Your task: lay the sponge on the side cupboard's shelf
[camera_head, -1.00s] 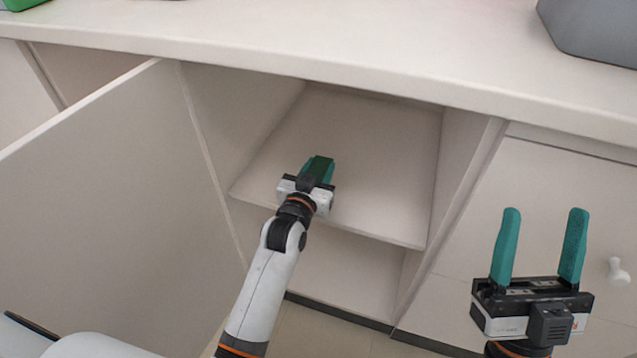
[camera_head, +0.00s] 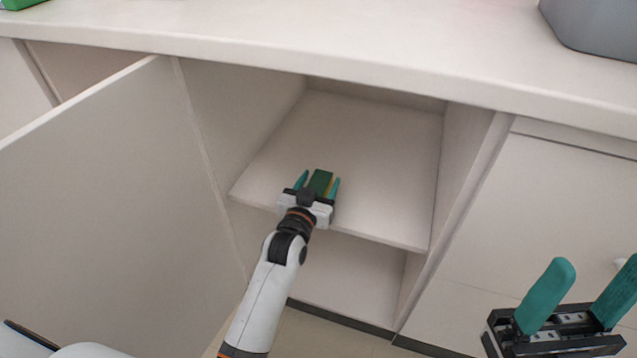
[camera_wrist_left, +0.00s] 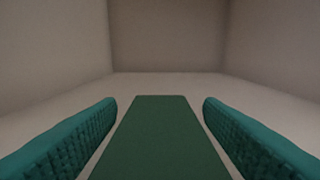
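The sponge is a green block with a yellowish side (camera_head: 320,182). It lies at the front part of the shelf (camera_head: 375,175) inside the open side cupboard. My left gripper (camera_head: 317,184) is at the shelf's front, its teal fingers open on either side of the sponge. In the left wrist view the sponge (camera_wrist_left: 160,135) lies between the two fingers, with a gap on each side. My right gripper (camera_head: 585,295) is open and empty in front of the cabinet at the lower right.
The cupboard door (camera_head: 100,190) stands open at the left. The countertop (camera_head: 330,50) overhangs the opening. A grey container (camera_head: 600,25) stands on it at the right. The shelf behind the sponge is bare, and a lower compartment (camera_head: 350,275) is empty.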

